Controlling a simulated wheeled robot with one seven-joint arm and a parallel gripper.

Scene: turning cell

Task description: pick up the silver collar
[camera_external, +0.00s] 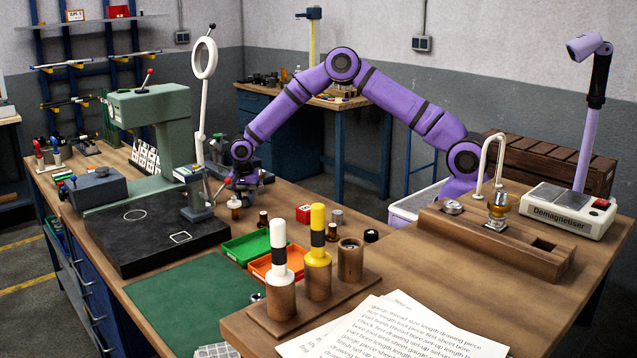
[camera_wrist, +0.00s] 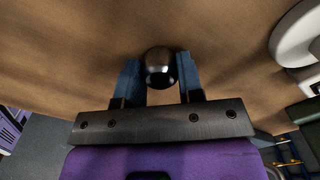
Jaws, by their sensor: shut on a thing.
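My gripper (camera_external: 240,190) is low over the far part of the wooden workbench, to the right of the green press. In the wrist view its two blue-grey fingers (camera_wrist: 157,78) are closed on the sides of a small, round, shiny metal piece (camera_wrist: 160,62), which looks like the silver collar. The piece looks dark, with a bright reflection on its face. I cannot tell whether it touches the bench.
The green press (camera_external: 150,120) and a white magnifier (camera_external: 204,58) stand left of the gripper.

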